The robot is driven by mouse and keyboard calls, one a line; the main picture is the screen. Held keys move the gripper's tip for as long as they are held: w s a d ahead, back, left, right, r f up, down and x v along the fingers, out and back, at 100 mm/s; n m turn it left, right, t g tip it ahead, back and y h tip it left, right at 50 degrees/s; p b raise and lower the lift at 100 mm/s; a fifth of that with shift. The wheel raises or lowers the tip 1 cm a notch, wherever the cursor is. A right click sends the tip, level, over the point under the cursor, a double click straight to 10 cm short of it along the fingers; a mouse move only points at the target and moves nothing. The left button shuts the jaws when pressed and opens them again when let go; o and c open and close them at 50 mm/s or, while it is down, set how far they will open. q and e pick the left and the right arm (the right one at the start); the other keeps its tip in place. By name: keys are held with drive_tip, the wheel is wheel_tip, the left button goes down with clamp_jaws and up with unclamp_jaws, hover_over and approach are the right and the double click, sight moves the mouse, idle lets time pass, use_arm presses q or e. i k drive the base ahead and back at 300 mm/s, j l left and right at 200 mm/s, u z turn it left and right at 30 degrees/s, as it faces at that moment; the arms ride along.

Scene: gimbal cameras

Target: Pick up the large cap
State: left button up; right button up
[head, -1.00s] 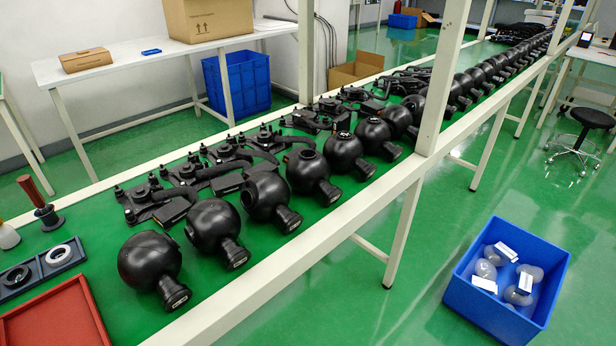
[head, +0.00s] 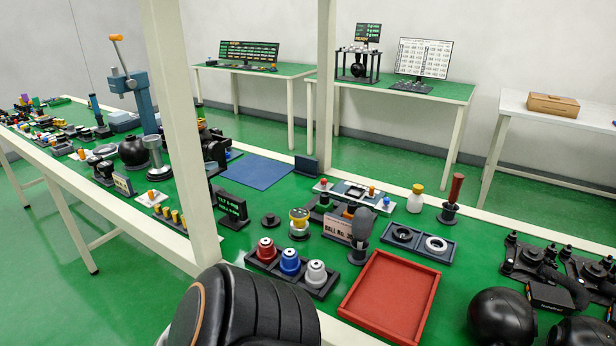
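I cannot tell for sure which item is the large cap. A dark two-slot tray (head: 418,243) on the green bench holds a black ring-shaped part (head: 403,235) on the left and a white-ringed part (head: 436,245) on the right. Another dark tray (head: 318,293) nearer to me holds a red-topped piece (head: 266,250), a blue-topped piece (head: 290,262) and a grey-white one (head: 316,273). A small dark disc-shaped piece (head: 270,221) lies further left. Neither of my grippers shows in the head view.
An empty red tray (head: 391,296) lies at the bench's near edge. Black spheres (head: 501,318) and dark brackets (head: 527,258) stand at right. A blue mat (head: 258,171) lies behind. White posts rise from the bench. A large black ribbed shape hides the lower middle.

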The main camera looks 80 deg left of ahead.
sight(271, 221)
drive_tip(key=u, duration=2.6)
